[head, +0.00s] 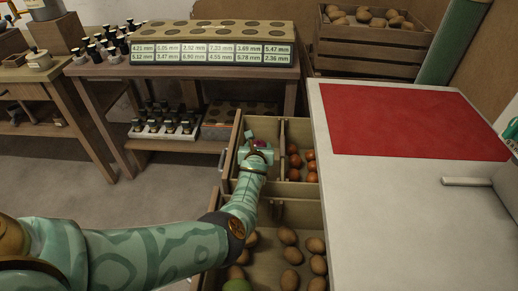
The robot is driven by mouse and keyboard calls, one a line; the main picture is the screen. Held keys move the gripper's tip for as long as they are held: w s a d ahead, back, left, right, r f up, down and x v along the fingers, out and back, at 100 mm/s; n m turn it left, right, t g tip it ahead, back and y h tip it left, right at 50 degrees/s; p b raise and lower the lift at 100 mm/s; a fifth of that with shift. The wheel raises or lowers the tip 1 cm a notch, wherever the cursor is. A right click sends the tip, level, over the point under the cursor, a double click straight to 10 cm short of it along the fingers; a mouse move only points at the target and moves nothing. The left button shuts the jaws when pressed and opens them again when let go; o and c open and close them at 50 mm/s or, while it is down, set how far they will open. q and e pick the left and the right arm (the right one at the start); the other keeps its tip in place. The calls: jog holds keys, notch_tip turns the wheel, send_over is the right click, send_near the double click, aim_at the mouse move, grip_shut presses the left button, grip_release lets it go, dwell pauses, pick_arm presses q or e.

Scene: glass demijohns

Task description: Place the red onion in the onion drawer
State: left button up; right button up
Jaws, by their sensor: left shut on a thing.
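The red onion (261,143) shows as a small purple-red patch at my left gripper (259,146), which is shut on it. Most of the onion is hidden by the gripper. Both are over the left compartment of the farther open wooden drawer (233,151). I cannot tell whether the onion touches the drawer floor. The right compartment of this drawer holds several reddish-brown round onions (294,160). A wooden divider (282,143) separates the two compartments. My right gripper is not in view.
A nearer open drawer holds several potatoes (288,235). A white worktop (400,210) with a red mat (410,122) borders the drawers on the right. A wooden shelf table (190,80) stands behind, and a potato crate (365,48) is at the back right. Floor is free at left.

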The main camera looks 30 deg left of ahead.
pick_arm(q)
jog(key=shift+r, duration=0.15)
jog(key=shift+s, duration=0.1)
jog(key=shift+f+b, duration=0.4)
jog(key=shift+f, duration=0.3)
jog(key=o, duration=1)
jog(key=shift+o, duration=0.2)
